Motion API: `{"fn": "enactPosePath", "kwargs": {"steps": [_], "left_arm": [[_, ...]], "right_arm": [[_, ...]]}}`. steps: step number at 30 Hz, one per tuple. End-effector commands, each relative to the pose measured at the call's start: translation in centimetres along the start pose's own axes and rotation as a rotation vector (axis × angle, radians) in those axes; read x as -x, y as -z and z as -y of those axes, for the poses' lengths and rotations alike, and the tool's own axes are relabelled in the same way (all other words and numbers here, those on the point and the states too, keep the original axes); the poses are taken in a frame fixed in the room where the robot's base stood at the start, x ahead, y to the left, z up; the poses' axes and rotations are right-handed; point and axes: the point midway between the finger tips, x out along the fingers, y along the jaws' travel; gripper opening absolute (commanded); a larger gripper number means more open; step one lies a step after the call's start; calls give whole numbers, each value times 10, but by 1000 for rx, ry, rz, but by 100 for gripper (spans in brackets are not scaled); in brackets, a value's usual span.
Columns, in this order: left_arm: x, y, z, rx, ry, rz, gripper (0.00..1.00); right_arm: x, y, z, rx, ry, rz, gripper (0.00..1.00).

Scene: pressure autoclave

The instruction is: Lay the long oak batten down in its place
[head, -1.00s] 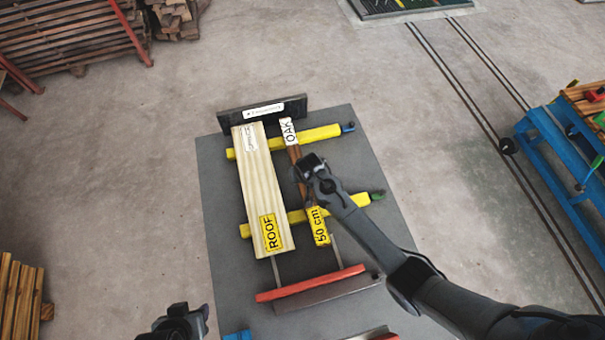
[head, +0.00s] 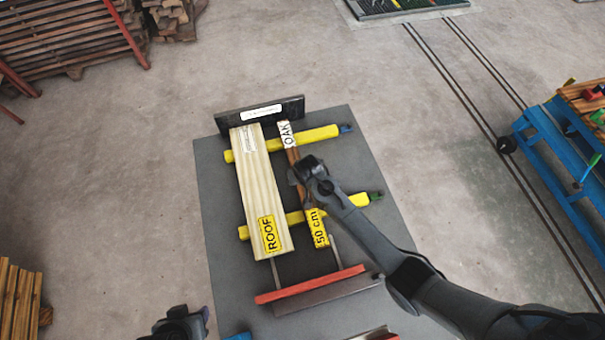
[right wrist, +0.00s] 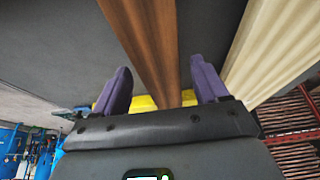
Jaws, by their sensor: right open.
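The long oak batten (head: 292,154) is a narrow brown strip with a white OAK label at its far end and a yellow length label at its near end. It lies across two yellow crossbars, to the right of and roughly parallel to a wide pale board (head: 262,185) marked ROOF. My right gripper (head: 305,178) is over the batten's middle. In the right wrist view the open purple fingers (right wrist: 162,88) stand on either side of the batten (right wrist: 150,50), with gaps visible. My left gripper (head: 182,318) is at the bottom edge, partly cut off; its jaws are unclear.
The far yellow crossbar (head: 318,136) and near yellow crossbar (head: 340,207) sit above a grey platform (head: 222,270). A dark end stop (head: 228,122) stands at the far end and a red bar (head: 308,285) at the near end. A blue cart (head: 545,150) is at right.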

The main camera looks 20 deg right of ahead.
Motion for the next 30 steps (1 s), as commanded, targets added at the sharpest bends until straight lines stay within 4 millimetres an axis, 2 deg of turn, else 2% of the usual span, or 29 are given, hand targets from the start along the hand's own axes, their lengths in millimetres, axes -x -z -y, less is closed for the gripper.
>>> {"fn": "enactPosePath", "kwargs": {"steps": [5,18,26,30], "left_arm": [[5,1,1,-5,4,0,43],[14,5,0,1,-1,-1,43],[15,6,-2,9,-7,-2,43],[15,6,-2,8,-7,-2,43]], "right_arm": [[21,3,0,0,0,-1,73],[100,3,0,1,0,-3,73],[122,2,0,0,0,-1,73],[126,-10,-2,9,8,7,73]]}}
